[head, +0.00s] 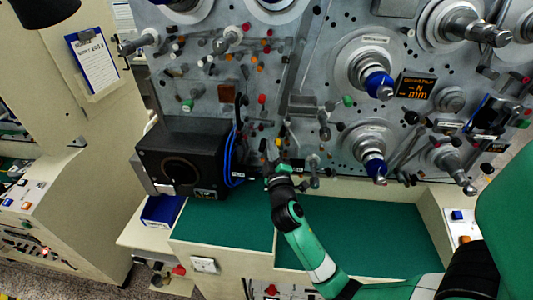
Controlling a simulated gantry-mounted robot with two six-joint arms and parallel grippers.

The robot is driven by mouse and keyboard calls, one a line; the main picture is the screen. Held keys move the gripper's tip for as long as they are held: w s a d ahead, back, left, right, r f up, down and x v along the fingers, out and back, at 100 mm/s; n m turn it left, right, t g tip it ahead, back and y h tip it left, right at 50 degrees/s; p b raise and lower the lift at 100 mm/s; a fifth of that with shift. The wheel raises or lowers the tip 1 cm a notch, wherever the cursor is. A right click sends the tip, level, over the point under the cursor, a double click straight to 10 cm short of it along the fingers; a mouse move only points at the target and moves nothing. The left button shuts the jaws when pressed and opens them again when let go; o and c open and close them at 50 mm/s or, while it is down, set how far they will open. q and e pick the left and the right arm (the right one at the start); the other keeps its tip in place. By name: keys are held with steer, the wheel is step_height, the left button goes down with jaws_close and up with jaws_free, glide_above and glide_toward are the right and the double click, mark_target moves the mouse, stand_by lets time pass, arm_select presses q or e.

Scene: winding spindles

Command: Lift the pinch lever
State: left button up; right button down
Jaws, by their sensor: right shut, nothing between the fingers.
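My right gripper (272,165) is shut and empty. It is at the lower part of the grey machine panel (335,160), just right of the black box. Small levers and knobs crowd around its fingertips, and I cannot tell which of them is the pinch lever. A grey lever (313,170) hangs just right of the gripper. Whether the fingers touch any of these parts is too small to tell. My left gripper is not in view.
A black box (185,160) with blue cables (231,150) stands close left of the gripper. Spindles with blue collars (378,84) stick out of the panel at right. The green work surface (375,235) below is clear. A clipboard (94,62) hangs at left.

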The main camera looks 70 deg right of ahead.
steer(key=shift+s+d+f+b, duration=0.1)
steer(key=shift+s+b, duration=0.2)
steer(key=shift+s, duration=0.05)
stand_by(0.4)
steer(key=shift+w, duration=0.1)
steer(key=s+a, duration=0.1)
steer(key=a, duration=0.8)
steer(key=shift+a+r+b, duration=0.25)
steer(key=shift+r+b, duration=0.05)
